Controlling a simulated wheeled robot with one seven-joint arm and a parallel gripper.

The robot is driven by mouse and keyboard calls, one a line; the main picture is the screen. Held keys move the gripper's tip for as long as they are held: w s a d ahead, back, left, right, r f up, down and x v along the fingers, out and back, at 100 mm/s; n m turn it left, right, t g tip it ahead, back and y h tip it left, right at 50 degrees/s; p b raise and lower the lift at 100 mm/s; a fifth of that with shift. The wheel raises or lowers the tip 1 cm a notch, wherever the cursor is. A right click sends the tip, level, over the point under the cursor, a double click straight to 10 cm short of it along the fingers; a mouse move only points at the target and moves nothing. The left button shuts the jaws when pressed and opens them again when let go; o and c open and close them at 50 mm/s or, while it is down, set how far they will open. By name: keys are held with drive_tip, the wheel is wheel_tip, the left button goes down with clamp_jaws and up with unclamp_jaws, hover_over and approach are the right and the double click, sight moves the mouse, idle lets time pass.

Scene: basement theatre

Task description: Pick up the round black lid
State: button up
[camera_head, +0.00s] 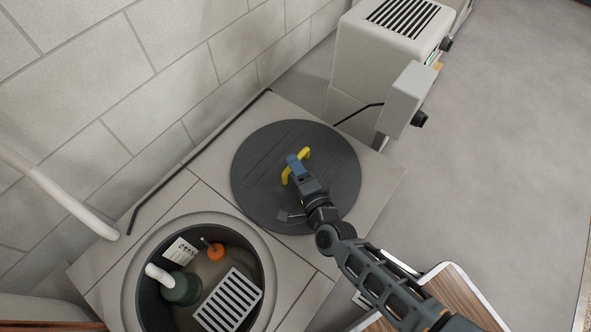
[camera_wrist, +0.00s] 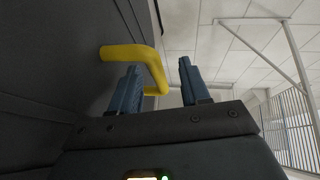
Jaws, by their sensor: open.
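The round black lid (camera_head: 337,165) lies flat on the pale slab beside an open round pit. A yellow handle (camera_head: 304,154) stands up from the lid's middle, partly hidden by my gripper. My gripper (camera_head: 295,161) is over the lid, close to the handle. In the wrist view, the two blue fingers (camera_wrist: 158,77) are apart. The yellow handle (camera_wrist: 130,52) comes out from the dark lid face (camera_wrist: 45,75) at left, and its bend shows in the gap between the fingertips. I cannot tell whether it touches either finger.
The open pit (camera_head: 128,283) at lower left holds a green pump, an orange float and a grate. A block wall (camera_head: 120,95) runs along the left. A beige machine (camera_head: 385,50) stands behind the slab. Grey floor (camera_head: 500,140) is clear at right.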

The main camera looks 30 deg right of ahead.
drive_tip(key=w, duration=0.1)
drive_tip(key=w+b, duration=0.1)
drive_tip(key=w+f, duration=0.1)
drive_tip(key=w, duration=0.1)
drive_tip(key=shift+w+d, duration=0.1)
drive_tip(key=shift+d, duration=0.2)
drive_tip(key=shift+r, duration=0.1)
clamp_jaws()
drive_tip(key=shift+r, duration=0.1)
